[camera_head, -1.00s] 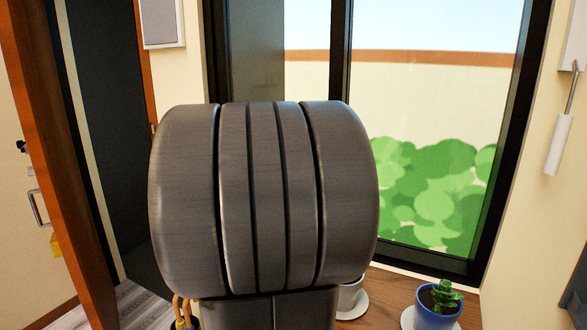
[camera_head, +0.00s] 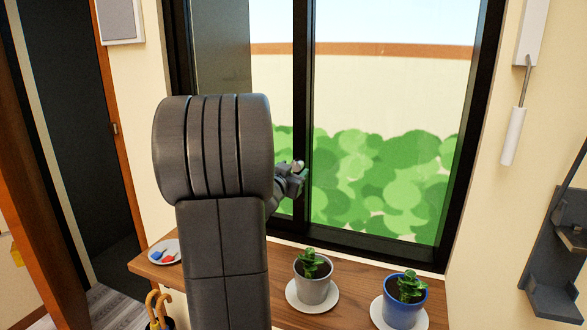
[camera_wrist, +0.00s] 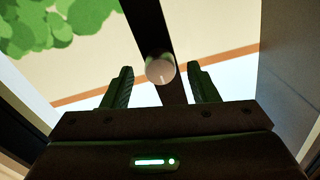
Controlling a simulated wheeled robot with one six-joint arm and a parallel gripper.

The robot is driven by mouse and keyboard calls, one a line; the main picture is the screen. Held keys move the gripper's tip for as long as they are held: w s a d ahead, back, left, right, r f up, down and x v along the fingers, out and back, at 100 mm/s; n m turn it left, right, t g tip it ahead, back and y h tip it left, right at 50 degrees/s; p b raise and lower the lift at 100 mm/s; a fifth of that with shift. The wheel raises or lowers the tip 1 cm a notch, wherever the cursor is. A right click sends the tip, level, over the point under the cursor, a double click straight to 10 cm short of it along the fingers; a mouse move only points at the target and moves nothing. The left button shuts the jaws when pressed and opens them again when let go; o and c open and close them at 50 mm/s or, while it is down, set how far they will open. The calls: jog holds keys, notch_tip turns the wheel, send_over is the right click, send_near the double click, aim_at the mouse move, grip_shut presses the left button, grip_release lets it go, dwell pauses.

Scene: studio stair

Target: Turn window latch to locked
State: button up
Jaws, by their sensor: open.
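The window (camera_head: 305,120) has a black frame with a dark vertical bar in the middle. In the wrist view a round, pale knob (camera_wrist: 160,68), which looks like the latch, sits on that bar (camera_wrist: 148,22). My gripper (camera_wrist: 160,88) is open, with one finger on each side of the knob and visible gaps to both. I cannot tell how far the knob stands beyond the fingertips, or which way the latch is turned. In the head view my gripper (camera_head: 290,180) is at the middle bar, partly behind my arm, and the latch is not clearly distinguishable there.
Below the window a wooden sill (camera_head: 262,262) holds a grey plant pot (camera_head: 313,290), a blue plant pot (camera_head: 405,312) and a small plate (camera_head: 160,255). A dark doorway (camera_head: 75,120) stands at the left.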

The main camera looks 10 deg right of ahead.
jog(key=shift+w+d, duration=0.35)
jog(key=shift+w, duration=0.2)
jog(key=c, duration=1)
